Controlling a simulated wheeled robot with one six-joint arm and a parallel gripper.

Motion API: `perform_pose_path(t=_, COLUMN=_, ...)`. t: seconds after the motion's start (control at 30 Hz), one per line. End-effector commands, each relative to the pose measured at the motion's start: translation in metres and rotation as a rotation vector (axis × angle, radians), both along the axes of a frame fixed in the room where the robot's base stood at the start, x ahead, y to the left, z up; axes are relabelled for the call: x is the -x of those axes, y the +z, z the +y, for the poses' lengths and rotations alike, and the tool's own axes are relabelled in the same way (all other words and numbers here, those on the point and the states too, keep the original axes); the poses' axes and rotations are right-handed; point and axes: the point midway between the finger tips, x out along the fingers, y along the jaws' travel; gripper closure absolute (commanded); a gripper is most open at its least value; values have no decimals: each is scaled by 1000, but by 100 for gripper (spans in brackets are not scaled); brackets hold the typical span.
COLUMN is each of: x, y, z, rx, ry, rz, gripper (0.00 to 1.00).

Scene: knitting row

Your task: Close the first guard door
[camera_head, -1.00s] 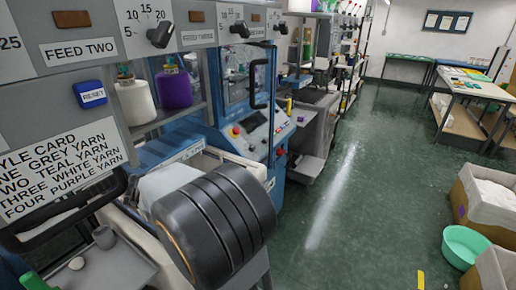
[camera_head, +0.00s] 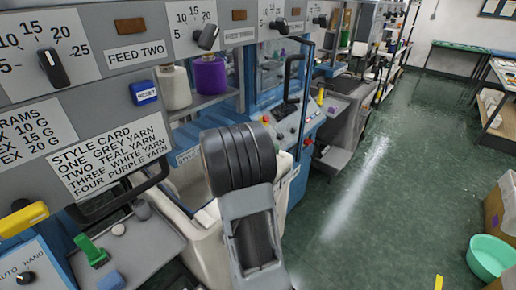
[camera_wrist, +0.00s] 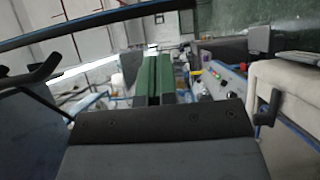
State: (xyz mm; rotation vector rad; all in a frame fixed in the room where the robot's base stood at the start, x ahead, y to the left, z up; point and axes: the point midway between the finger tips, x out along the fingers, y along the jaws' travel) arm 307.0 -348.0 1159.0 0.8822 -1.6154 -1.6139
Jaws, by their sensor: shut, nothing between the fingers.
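A guard door with a blue frame (camera_head: 305,62) and an upright black handle (camera_head: 292,78) stands swung out on the second machine along the row. Nearer, a black bar handle (camera_head: 118,200) shows below the style card at lower left; I cannot tell whether its door is open. In the wrist view a blue-edged panel bar (camera_wrist: 90,27) crosses the top, and a black handle (camera_wrist: 35,82) is at the left. My gripper (camera_wrist: 155,62) shows there as two green fingers, shut and empty, apart from the handle. In the head view my arm hides it.
A grey ledge (camera_head: 140,255) with a green clip (camera_head: 92,250) lies at lower left. White and purple yarn cones (camera_head: 210,78) stand on a shelf.

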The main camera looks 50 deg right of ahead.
Motion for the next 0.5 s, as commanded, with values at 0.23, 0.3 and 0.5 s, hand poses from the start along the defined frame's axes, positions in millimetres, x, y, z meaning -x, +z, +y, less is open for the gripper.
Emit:
perform_pose_path(t=0.23, x=19, y=2, z=-29, rx=-2, ry=-2, rz=1, gripper=100)
perform_pose_path(t=0.3, x=22, y=1, z=-34, rx=-2, ry=-1, rz=0, gripper=100)
perform_pose_path(t=0.5, x=27, y=0, z=-41, rx=-1, ry=1, rz=-1, gripper=100)
